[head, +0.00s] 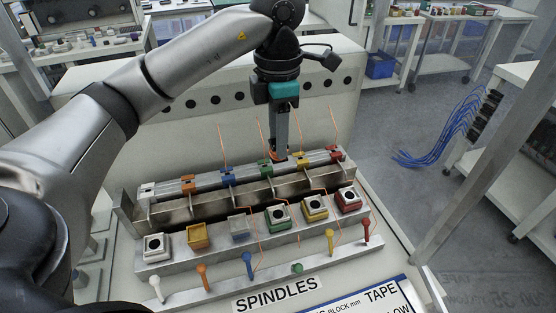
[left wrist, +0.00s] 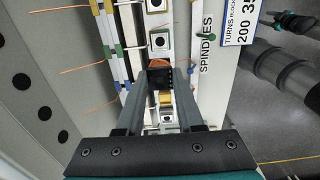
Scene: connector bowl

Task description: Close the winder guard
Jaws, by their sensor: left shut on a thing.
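The winder is a metal fixture labelled SPINDLES, with a row of square coloured spindle blocks (head: 278,217) and a dark divided metal trough (head: 225,203) behind them. I cannot tell for certain which part is the guard. My left gripper (head: 280,156) points down behind the trough, near the back rail (head: 208,180) with its coloured blocks. Its fingers (left wrist: 166,85) are shut on a small orange piece (left wrist: 160,70), mostly hidden between them. My right gripper (left wrist: 271,18) seems to show at the top right of the left wrist view, too small to read its jaws.
Coloured pegs (head: 249,265) stand along the front, and thin copper wires (head: 334,121) rise from the back rail. A white panel with dark holes (head: 190,103) stands behind. A metal post (head: 474,160) and blue cables (head: 440,140) are on the right.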

